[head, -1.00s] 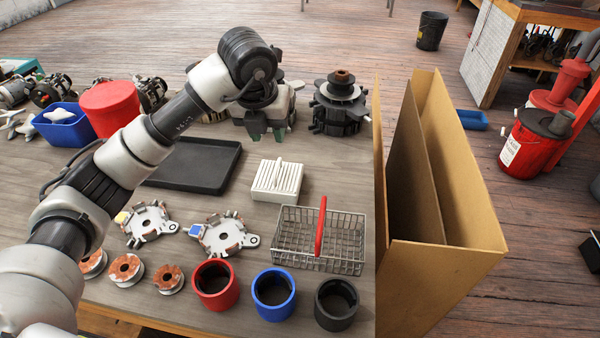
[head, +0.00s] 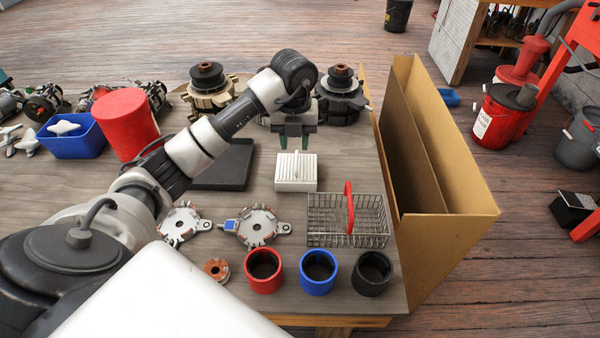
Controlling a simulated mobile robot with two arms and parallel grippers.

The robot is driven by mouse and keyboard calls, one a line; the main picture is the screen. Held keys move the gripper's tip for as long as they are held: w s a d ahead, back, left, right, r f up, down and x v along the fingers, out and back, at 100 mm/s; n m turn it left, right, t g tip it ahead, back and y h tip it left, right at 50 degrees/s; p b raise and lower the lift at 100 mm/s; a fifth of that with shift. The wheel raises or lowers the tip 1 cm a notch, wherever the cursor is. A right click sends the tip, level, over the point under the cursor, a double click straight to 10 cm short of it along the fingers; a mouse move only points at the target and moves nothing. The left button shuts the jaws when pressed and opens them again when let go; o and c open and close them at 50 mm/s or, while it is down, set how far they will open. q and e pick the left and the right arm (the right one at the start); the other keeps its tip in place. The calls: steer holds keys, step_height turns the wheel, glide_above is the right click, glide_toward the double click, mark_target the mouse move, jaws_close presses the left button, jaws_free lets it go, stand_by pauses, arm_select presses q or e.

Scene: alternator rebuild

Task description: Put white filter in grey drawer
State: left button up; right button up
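The white filter (head: 296,173) is a pale slatted block with a raised ridge on top. It rests on the workbench in the middle of the head view, behind the wire basket. My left gripper (head: 294,143) points down with its greenish fingers apart and nothing between them. Its fingertips appear just above or behind the filter's far edge; I cannot tell the exact height. The filter is not gripped. No grey drawer can be made out. My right gripper is not in view.
A wire basket (head: 330,228) with a red handle stands in front of the filter. A black tray (head: 226,168) lies to its left. Red, blue and black cups line the front edge. A tall open brown box (head: 448,240) stands at the right.

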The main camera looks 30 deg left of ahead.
mark_target(296, 157)
arm_select(q)
steer(key=shift+w+f, duration=0.15)
steer(key=shift+f, duration=1.4)
steer(key=shift+w+f, duration=0.1)
steer(key=shift+f, duration=1.45)
steer(key=shift+c, duration=0.5)
jaws_close()
